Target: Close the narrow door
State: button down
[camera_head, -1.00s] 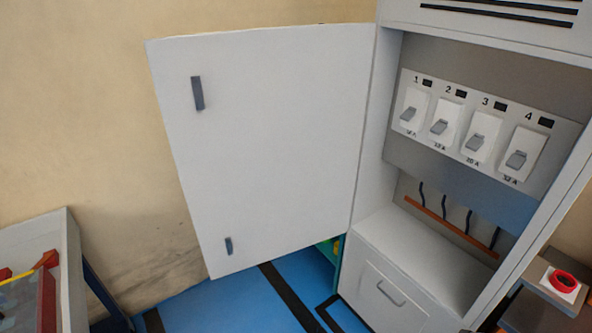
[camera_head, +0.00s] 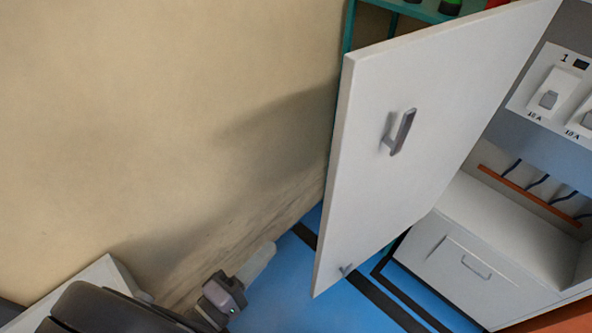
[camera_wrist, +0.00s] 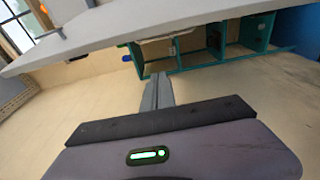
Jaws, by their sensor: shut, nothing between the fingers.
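The white door (camera_head: 430,110) of the cabinet stands open in the head view, swung out to the left of the cabinet's interior. It has a grey handle (camera_head: 402,132) and a smaller fitting (camera_head: 347,269) near its bottom. My gripper (camera_head: 262,257) is low at the left, in front of the wall, its fingers shut and empty. A gap shows between the fingertips and the door's free edge. In the wrist view my shut fingers (camera_wrist: 158,92) point forward, and a pale panel (camera_wrist: 150,28), likely the door, crosses above them.
The cabinet holds breaker switches (camera_head: 555,90) and a lower box with a drawer handle (camera_head: 476,267). A teal shelf (camera_head: 425,10) stands behind the door; it also shows in the wrist view (camera_wrist: 215,50). Blue floor (camera_head: 290,295) with dark stripes is clear beside the door.

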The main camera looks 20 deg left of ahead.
jog(key=w+d+b, duration=0.2)
jog(key=w+d, duration=0.4)
jog(key=w, duration=0.1)
jog(key=shift+w+d, duration=0.15)
jog(key=shift+d, duration=0.05)
dwell(0.4)
